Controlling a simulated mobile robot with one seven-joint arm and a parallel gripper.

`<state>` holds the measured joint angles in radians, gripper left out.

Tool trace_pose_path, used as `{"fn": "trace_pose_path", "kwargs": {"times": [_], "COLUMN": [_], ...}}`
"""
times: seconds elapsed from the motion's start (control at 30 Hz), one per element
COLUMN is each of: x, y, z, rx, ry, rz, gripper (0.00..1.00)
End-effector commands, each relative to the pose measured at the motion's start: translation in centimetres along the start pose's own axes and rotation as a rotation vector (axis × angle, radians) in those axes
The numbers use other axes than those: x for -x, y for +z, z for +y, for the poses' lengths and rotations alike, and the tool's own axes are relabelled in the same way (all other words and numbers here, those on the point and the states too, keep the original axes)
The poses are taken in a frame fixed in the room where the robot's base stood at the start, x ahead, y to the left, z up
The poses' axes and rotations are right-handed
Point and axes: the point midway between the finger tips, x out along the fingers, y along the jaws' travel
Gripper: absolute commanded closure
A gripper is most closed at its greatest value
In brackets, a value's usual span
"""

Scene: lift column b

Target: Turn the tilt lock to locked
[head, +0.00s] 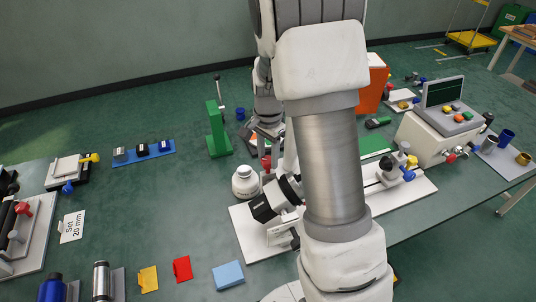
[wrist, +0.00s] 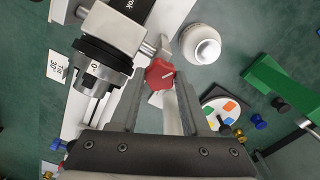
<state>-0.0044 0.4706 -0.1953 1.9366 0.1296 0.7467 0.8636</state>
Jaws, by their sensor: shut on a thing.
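The tilt lock looks to be the red knob (wrist: 160,74) beside a grey and black tilting head (wrist: 108,50) in the wrist view. It also shows as a small red piece (head: 266,163) in the head view. My gripper (wrist: 161,80) has its two fingers on either side of the red knob and is shut on it. In the head view my gripper (head: 267,138) points down above the white base plate (head: 246,233), partly hidden by my arm. A card (wrist: 57,66) beside the head seems to read "Tilt 30". I cannot tell the lock's setting.
A white round pot (wrist: 201,44) stands close to the knob. A green stand (head: 217,133) and a disc with coloured patches (wrist: 222,112) are nearby. A control box with a screen (head: 440,125) stands at right. A blue block (head: 228,275) lies at the front.

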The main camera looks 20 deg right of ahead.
Motion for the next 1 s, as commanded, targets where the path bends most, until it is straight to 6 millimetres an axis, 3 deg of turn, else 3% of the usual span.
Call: {"fn": "trace_pose_path", "kwargs": {"times": [0.4,0.43,0.57,0.87,1.0], "x": [0.1,0.1,0.1,0.1,1.2], "y": [-0.1,-0.1,-0.1,0.0,-0.1], "z": [0.0,0.0,0.0,0.0,-0.1], "rx": [-0.011,-0.011,-0.010,-0.009,-0.008], "ry": [-0.002,-0.002,-0.002,-0.001,-0.003], "rz": [0.001,0.001,0.001,0.000,0.002], "gripper": [1.00,0.48,0.25,0.23,0.23]}}
